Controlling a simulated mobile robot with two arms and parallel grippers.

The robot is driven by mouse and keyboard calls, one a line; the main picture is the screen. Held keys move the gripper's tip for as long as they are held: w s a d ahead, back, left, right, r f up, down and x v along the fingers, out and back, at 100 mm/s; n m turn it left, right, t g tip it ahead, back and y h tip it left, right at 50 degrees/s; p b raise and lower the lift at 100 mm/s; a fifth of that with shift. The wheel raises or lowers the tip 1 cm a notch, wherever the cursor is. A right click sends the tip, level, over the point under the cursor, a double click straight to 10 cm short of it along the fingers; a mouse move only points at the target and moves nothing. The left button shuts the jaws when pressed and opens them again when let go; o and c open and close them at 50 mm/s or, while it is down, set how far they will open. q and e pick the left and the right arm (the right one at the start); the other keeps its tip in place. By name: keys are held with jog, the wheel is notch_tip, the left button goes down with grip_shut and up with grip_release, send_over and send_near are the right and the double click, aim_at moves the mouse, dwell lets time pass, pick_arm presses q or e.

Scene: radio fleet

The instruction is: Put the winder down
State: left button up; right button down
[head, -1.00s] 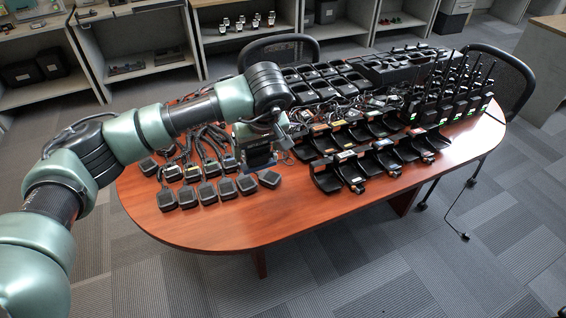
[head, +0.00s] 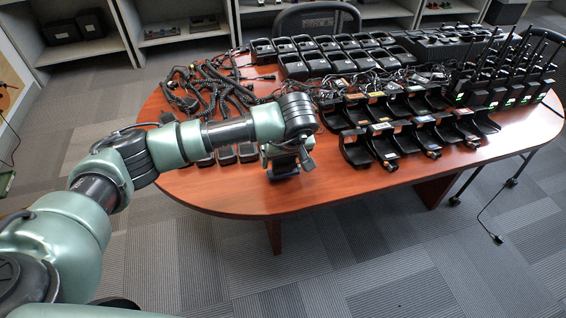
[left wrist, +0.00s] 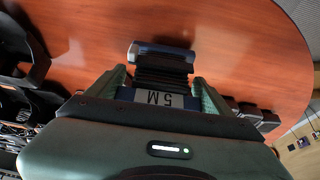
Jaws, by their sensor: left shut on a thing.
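My left gripper (head: 285,158) is over the front part of the wooden table (head: 240,198), between the microphones and the black cradles. It is shut on the winder (head: 284,169), a small dark block with a blue edge. In the left wrist view the winder (left wrist: 162,70) sits between the two green fingers, ribbed black with a blue-grey end plate and a label reading "5 M" upside down. The winder is at or just above the tabletop; I cannot tell whether it touches. My right gripper is not in view.
Black cradles (head: 356,150) stand close to the right of the gripper. Hand microphones (head: 227,155) with coiled cords lie to the left, partly behind my arm. Radios with antennas (head: 478,95) stand at the right end. The table's front strip is bare.

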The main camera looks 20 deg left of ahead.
pick_arm(q)
jog(key=shift+w+f, duration=0.1)
jog(key=shift+f, duration=0.45)
jog(key=shift+w, duration=0.1)
jog(key=shift+r, duration=0.1)
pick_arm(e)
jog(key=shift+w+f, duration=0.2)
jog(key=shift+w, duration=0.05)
pick_arm(q)
jog(key=o, duration=1.5)
jog(key=shift+f, duration=0.2)
jog(key=shift+c, duration=0.2)
jog(key=shift+s+d+r, duration=0.1)
jog(key=shift+s+r, duration=0.1)
jog(key=shift+r, duration=0.3)
jog(key=v, duration=1.1)
jog(key=shift+r, duration=0.25)
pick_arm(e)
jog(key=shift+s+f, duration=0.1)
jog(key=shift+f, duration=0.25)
